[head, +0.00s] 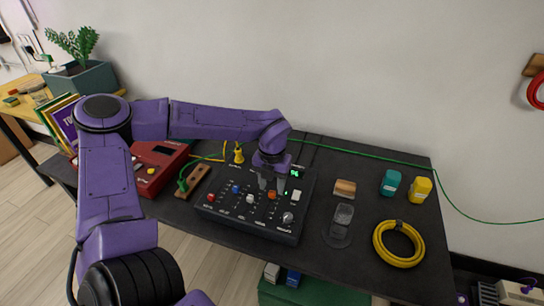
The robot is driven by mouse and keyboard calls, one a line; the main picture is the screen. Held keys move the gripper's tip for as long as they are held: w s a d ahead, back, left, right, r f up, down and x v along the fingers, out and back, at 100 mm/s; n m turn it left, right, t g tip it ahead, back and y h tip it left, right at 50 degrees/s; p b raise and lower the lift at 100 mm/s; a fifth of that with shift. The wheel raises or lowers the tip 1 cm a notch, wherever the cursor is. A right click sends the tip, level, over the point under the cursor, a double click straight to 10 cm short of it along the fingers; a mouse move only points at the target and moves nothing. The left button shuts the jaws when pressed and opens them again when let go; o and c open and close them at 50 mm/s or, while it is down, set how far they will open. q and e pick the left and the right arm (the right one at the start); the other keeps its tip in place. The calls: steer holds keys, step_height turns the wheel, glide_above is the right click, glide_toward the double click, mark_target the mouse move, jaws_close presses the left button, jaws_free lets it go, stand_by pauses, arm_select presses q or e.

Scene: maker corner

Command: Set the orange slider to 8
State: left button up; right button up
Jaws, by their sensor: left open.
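A dark control box (240,220) lies on the black table, with a row of coloured slider caps. The orange slider cap (272,195) is in the right half of the row, between a white cap (250,199) and another white cap (296,195). My left gripper (271,185) comes down from above and is open, with its fingertips just behind or above the orange cap. I cannot tell whether they touch it. A small display (296,173) glows green; its digits and the scale marks are too small to read. My right gripper is not in view.
A red device (152,168) and a wooden block with a green plug (194,182) lie left of the box. A clear-topped stand (342,217), wooden block (345,188), yellow coil (399,244), teal bottle (390,183) and yellow bottle (420,190) are on the right. A green cable runs behind.

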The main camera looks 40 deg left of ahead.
mark_target(272, 192)
arm_select(q)
step_height(272, 192, up, 8)
steer(key=shift+r, duration=0.15)
steer(key=shift+r, duration=0.1)
stand_by(0.4)
